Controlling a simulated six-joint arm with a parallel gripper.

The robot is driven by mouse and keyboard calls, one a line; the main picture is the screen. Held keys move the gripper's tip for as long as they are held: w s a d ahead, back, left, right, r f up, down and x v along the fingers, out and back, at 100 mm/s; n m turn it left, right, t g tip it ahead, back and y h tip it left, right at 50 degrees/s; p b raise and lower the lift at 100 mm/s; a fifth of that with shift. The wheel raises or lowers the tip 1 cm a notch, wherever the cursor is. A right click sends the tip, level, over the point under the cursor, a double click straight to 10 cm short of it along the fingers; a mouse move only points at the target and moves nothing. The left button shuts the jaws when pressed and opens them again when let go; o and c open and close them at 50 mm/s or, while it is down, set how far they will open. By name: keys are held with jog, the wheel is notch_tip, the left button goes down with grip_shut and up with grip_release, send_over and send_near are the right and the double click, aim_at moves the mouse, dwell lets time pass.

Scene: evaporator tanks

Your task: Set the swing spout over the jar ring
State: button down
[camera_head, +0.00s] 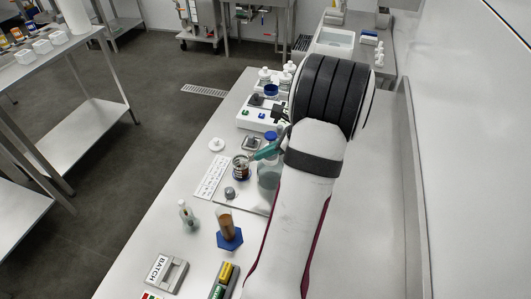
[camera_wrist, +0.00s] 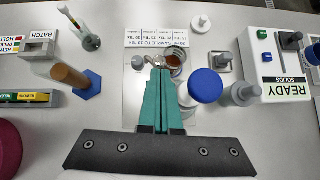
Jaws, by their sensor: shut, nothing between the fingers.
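My gripper's teal fingers (camera_wrist: 160,72) are together and empty, and they point at the small fittings on a metal plate. They also show in the head view (camera_head: 266,151), partly hidden by my arm. A small glass jar with dark amber content (camera_wrist: 174,63) stands just right of the fingertips in the wrist view, and in the head view it is left of them (camera_head: 240,165). A round grey metal knob (camera_wrist: 138,62) is left of the fingertips. Bright metal shows between knob and jar; I cannot tell clearly which part is the spout or ring.
A blue-capped bottle (camera_wrist: 206,86) stands close right of the fingers. A square metal fitting (camera_wrist: 220,63) and the READY box (camera_wrist: 284,75) are farther right. A brown cylinder on a blue base (camera_wrist: 74,78) and a flask (camera_wrist: 90,40) stand left. A printed card (camera_wrist: 155,38) lies behind.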

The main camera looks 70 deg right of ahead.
jog(key=m+h, duration=0.1)
jog(key=m, duration=0.1)
jog(key=w+m+g+h, duration=0.1)
jog(key=w+d+m+h, duration=0.1)
jog(key=m+h, duration=0.1)
jog(key=shift+w+d+m, duration=0.1)
jog(key=shift+w+m, duration=0.05)
jog(key=shift+m, duration=0.15)
jog(key=shift+w+d, duration=0.1)
jog(key=shift+d, duration=0.05)
dwell(0.5)
dwell(0.4)
